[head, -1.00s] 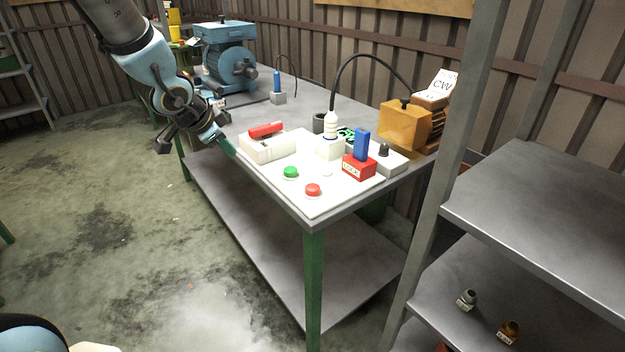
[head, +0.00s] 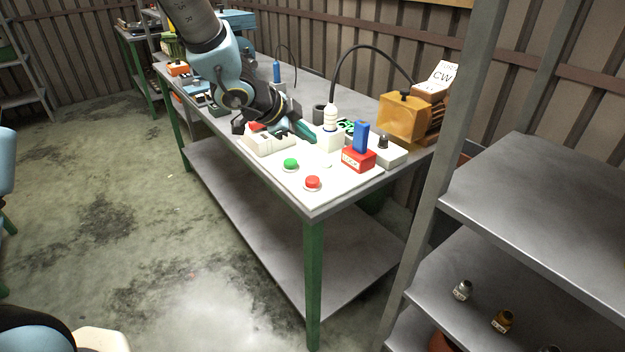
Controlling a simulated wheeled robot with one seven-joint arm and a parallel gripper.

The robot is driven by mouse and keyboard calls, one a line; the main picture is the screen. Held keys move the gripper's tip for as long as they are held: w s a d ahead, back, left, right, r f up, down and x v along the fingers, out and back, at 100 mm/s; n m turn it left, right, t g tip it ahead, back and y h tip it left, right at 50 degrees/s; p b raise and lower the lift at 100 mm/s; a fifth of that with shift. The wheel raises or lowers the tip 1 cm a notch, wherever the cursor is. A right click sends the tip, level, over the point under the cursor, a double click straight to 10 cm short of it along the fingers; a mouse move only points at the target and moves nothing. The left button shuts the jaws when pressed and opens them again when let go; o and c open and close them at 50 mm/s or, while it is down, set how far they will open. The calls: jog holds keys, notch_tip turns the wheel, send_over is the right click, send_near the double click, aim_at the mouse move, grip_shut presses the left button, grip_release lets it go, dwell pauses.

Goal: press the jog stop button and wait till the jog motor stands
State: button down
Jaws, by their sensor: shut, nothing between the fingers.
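A red button (head: 312,182) sits at the near corner of a white panel (head: 335,187) on the workbench. A green button (head: 290,164) is just behind it to the left. The orange motor (head: 403,117) with a brown finned end and a "CW" card stands at the back right; I cannot tell whether it turns. My gripper (head: 306,133) is shut and empty. It is over the back part of the panel by the white box with the red switch (head: 262,138), apart from both buttons. My gripper and wrist partly hide that box.
A red block with a blue upright (head: 359,158), a white plug with a black cable (head: 330,128) and a grey-white knob box (head: 388,152) stand right of the buttons. A grey shelf unit (head: 545,200) is at the right. The panel's front is clear.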

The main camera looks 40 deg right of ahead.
aim_at(313, 177)
jog(key=shift+f+b, duration=3.85)
jog(key=shift+f, duration=0.35)
jog(key=shift+f, duration=0.15)
jog(key=shift+f, duration=0.25)
jog(key=shift+f+b, duration=0.95)
jog(key=shift+b, duration=0.05)
jog(key=shift+r, duration=0.15)
jog(key=shift+r+p, duration=1.2)
jog(key=shift+p, duration=0.1)
notch_tip(313, 177, up, 5)
jog(key=p, duration=0.5)
